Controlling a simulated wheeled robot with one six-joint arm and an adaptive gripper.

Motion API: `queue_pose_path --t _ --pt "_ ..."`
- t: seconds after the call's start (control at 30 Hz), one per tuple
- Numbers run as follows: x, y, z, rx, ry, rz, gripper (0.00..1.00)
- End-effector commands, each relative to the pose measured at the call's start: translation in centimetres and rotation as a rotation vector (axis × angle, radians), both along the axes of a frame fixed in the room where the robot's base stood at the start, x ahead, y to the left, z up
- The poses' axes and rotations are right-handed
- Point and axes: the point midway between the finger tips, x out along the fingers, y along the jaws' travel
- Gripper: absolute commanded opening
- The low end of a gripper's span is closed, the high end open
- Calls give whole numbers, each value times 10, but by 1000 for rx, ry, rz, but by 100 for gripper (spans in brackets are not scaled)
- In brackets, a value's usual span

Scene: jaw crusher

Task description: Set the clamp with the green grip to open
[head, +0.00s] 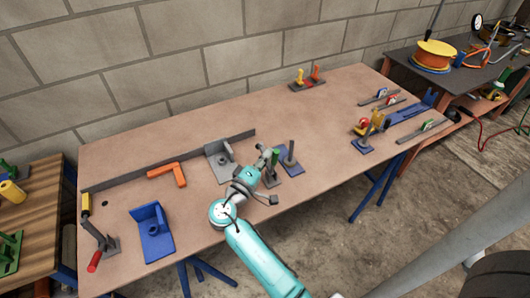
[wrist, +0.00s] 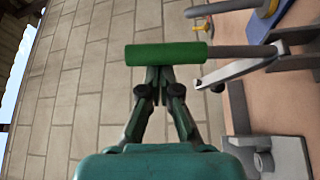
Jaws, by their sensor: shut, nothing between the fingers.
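The clamp's green grip (wrist: 165,53) lies across the wrist view, right in front of my gripper's fingertips (wrist: 161,76). Its grey rod and metal arm (wrist: 240,70) run to the right. The fingers are shut with nothing between them; the grip is beyond their tips, and I cannot tell whether they touch it. In the head view my gripper (head: 264,153) is beside the green grip (head: 275,157), above the table's front part. The clamp's base (head: 271,179) is partly hidden by my arm.
A grey angle bracket (head: 219,161) stands left of the clamp, and a blue-based post (head: 290,158) right of it. A red-handled clamp (head: 95,258), blue bracket (head: 153,231) and orange square (head: 168,173) lie left. The table's back middle (head: 240,105) is clear.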

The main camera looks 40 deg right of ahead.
Motion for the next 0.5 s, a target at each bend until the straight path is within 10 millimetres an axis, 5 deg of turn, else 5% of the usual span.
queue_pose_path --t 0.5 --pt "-46 14 -17 -126 -434 1 0"
